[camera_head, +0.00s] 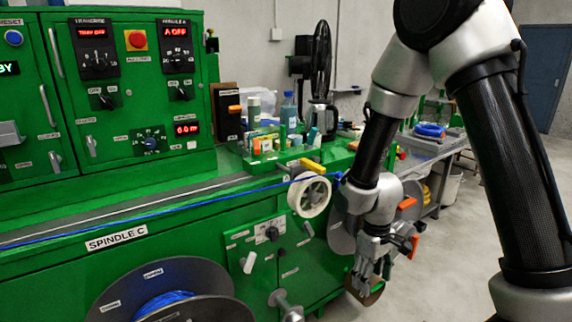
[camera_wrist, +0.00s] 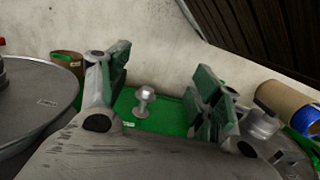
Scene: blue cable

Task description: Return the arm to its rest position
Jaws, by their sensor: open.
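My gripper (camera_head: 372,272) hangs at the end of my arm, pointing down in front of the green machine (camera_head: 150,245), right of its lower panel. In the wrist view my gripper (camera_wrist: 160,95) shows two fingers spread wide apart with nothing between them. A small metal knob (camera_wrist: 145,98) on a green surface shows behind the gap. The blue cable (camera_head: 140,216) runs across the machine's top to a white pulley wheel (camera_head: 309,196), left of my arm.
A spool (camera_head: 205,290) with blue cable sits on the machine's front, marked Spindle C above. Bottles (camera_head: 289,112) and small items crowd the machine's top. A workbench (camera_head: 432,147) with a blue coil stands behind my arm. Open floor (camera_head: 455,255) lies to the right.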

